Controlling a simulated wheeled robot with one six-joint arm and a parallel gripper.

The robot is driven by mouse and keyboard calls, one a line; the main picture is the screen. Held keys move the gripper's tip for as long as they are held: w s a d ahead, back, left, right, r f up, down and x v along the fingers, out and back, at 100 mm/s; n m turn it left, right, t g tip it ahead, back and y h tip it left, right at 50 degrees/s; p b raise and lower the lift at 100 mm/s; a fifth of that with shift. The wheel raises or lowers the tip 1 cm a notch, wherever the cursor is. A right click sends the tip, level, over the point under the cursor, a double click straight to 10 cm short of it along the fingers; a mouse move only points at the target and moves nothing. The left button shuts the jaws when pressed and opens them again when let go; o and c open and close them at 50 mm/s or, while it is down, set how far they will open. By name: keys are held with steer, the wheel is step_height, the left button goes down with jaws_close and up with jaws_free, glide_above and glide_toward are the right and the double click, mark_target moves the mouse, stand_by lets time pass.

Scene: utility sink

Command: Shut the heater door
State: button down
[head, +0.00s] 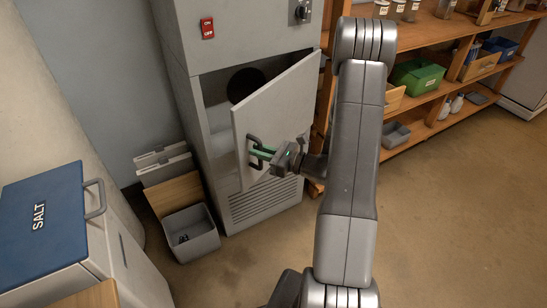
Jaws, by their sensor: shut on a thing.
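The heater (187,62) is a tall grey cabinet in the middle left of the head view. Its door (286,107) stands part open, hinged on the right, with its free left edge swung out from the cabinet. A dark round hole (246,85) shows inside the opening above the door. A dark curved handle (254,158) sits near the door's left edge. The fingers partly cover the handle.
A grey bin (190,234) stands on the floor left of the heater, near boards against the wall. A salt box with a blue lid (45,222) is at the left. Wooden shelves (450,85) with a green box (417,77) stand at the right. Floor at the right is clear.

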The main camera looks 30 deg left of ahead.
steer(key=w+a+m+t+b, duration=0.1)
steer(key=w+a+t+b, duration=0.1)
steer(key=a, duration=0.7)
steer(key=w+a+m+t+b, duration=0.1)
steer(key=w+a+t+b, duration=0.1)
steer(key=a, duration=0.8)
steer(key=shift+w+r, duration=0.2)
steer(key=shift+w, duration=0.7)
steer(key=c, duration=1.5)
jaws_free()
steer(key=shift+a, duration=0.2)
steer(key=shift+f, duration=0.1)
steer(key=shift+d, duration=0.1)
